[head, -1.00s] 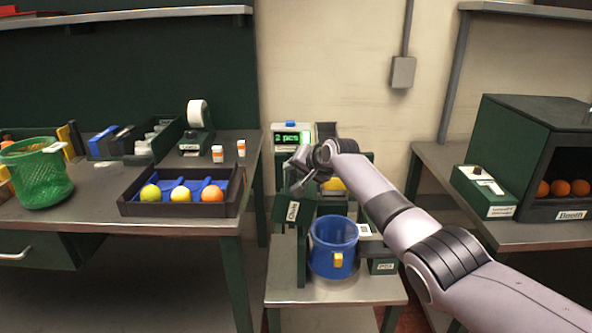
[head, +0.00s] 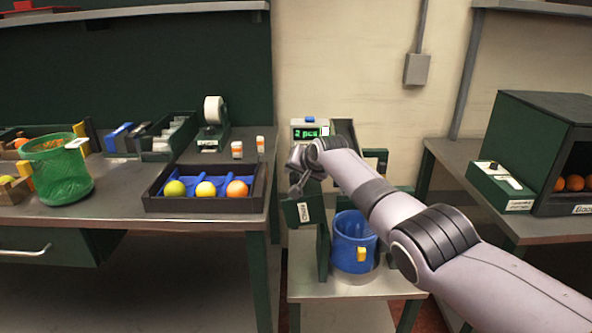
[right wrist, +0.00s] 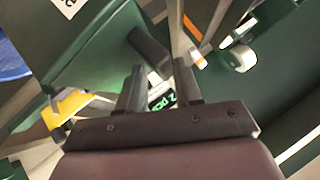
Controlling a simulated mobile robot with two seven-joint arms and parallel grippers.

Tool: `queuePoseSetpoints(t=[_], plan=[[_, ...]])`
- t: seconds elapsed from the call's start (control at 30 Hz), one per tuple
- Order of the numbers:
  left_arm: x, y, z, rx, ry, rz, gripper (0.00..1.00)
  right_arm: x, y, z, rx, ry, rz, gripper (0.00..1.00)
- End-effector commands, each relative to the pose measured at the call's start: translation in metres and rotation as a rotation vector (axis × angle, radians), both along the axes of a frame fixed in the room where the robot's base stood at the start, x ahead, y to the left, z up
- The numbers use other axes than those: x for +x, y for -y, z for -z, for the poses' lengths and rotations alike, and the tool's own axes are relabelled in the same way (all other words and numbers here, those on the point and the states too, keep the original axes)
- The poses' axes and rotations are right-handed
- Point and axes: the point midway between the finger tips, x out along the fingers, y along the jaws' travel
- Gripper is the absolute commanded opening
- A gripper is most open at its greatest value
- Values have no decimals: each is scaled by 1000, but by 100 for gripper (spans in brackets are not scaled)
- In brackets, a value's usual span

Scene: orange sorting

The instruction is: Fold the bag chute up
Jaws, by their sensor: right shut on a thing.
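The chute (head: 305,211), a dark green part with a white "Chute" label, stands on the small metal stand, left of the blue bag bin (head: 354,243). My right gripper (head: 295,180) is at the chute's upper end, partly hidden by its own wrist. In the right wrist view its two fingers (right wrist: 158,88) are close together at a dark bar-like grip (right wrist: 150,50) of the chute, and it is shut on it. The exact contact is hard to see. A yellow part (right wrist: 78,107) shows at the left there. My left gripper is not in view.
A counter display (head: 308,133) reading "2 pcs" stands behind the gripper. The left bench holds a tray (head: 205,205) with three fruits and a green mesh basket (head: 58,172). A dark green booth (head: 545,140) stands on the right bench.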

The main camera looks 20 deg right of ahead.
Motion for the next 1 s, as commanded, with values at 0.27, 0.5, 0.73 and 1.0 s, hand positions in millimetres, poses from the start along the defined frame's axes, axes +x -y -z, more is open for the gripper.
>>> queuePoseSetpoints(t=[0.27,0.5,0.73,1.0], plan=[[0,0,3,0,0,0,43,-2,-10,10,17,-4,-9,0],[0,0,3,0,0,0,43,-2,-10,11,17,-5,-9,0],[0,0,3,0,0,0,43,-2,-10,12,16,-6,-9,45],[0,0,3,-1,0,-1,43,-3,-10,13,15,-12,-8,45]])
